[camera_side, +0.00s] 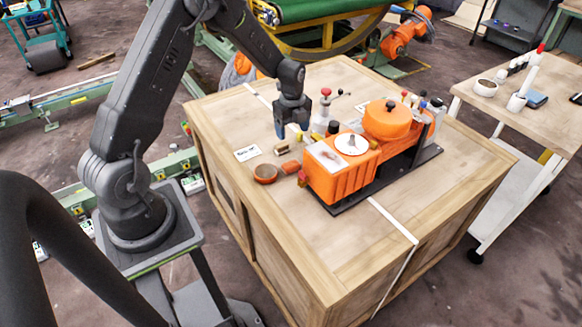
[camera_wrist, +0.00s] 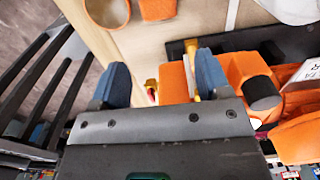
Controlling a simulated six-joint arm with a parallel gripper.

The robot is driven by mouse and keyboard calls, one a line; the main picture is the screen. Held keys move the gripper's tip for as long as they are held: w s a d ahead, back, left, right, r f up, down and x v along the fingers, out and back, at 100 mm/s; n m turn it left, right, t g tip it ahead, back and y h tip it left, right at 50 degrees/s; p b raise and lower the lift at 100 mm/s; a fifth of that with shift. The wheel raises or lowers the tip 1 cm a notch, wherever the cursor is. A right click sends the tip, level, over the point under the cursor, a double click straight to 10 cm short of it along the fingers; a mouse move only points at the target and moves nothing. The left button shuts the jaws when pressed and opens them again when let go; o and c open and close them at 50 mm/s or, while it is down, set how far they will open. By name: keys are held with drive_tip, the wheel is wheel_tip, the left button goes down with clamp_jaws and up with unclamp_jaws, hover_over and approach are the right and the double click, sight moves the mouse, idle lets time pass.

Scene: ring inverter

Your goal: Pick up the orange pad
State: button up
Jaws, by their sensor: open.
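A small orange pad (camera_side: 291,167) lies on the wooden crate top, just right of a round orange bowl. In the wrist view the pad (camera_wrist: 157,9) is at the top edge, partly cut off, beyond my fingertips. My gripper (camera_side: 291,132) hangs over the crate behind the pad, apart from it. In the wrist view my gripper (camera_wrist: 160,82) has its two blue fingertips spread wide with nothing held between them.
The orange bowl (camera_side: 265,174) sits beside the pad; it also shows in the wrist view (camera_wrist: 107,12). An orange machine (camera_side: 342,180) on a black base stands to the right. Small bottles and a red-topped post (camera_side: 325,98) stand near my gripper. The crate top's front left is clear.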

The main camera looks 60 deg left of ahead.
sight(291, 164)
drive_tip(key=f, duration=1.4)
drive_tip(key=shift+a, duration=0.2)
drive_tip(key=shift+c, duration=0.3)
drive_tip(key=shift+r, duration=0.1)
drive_tip(key=c, duration=0.5)
drive_tip(key=shift+r, duration=0.1)
drive_tip(key=shift+r, duration=0.25)
wheel_tip(291, 164, up, 4)
drive_tip(key=shift+s+a+f, duration=0.1)
drive_tip(key=s+a+r, duration=0.6)
drive_tip(key=s+a, duration=0.1)
drive_tip(key=s, duration=0.1)
drive_tip(key=shift+s+a+r, duration=0.25)
drive_tip(key=shift+s, duration=0.1)
